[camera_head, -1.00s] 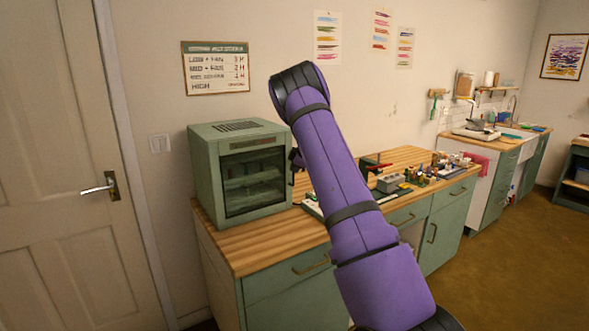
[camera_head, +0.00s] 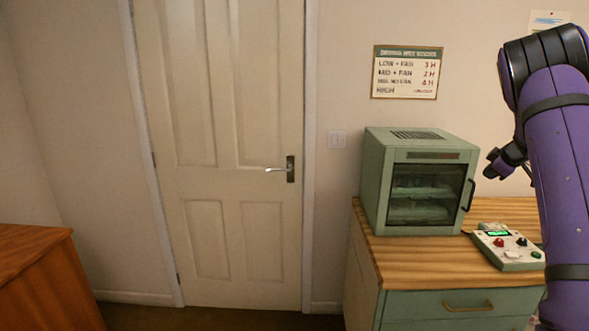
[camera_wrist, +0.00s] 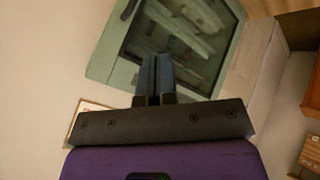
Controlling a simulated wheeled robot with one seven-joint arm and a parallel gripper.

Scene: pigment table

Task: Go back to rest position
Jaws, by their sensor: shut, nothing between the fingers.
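My purple arm stands at the right edge of the head view, raised in front of the counter. My gripper shows in the wrist view (camera_wrist: 153,80), with its two dark fingers together and nothing between them. In the head view the dark wrist part (camera_head: 507,160) shows just right of the green drying cabinet (camera_head: 378,190), but the fingertips are hard to make out there. The cabinet also shows in the wrist view (camera_wrist: 104,56), beyond the fingers, with its glass door closed and racks inside. I cannot tell a contact between gripper and cabinet.
A control box (camera_head: 512,262) with a green display and knobs lies on the wooden counter (camera_head: 420,262), right of the cabinet. A panelled door (camera_head: 225,230) is shut. A brown wooden cabinet (camera_head: 45,280) stands at the lower left. A settings chart (camera_head: 407,72) hangs on the wall.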

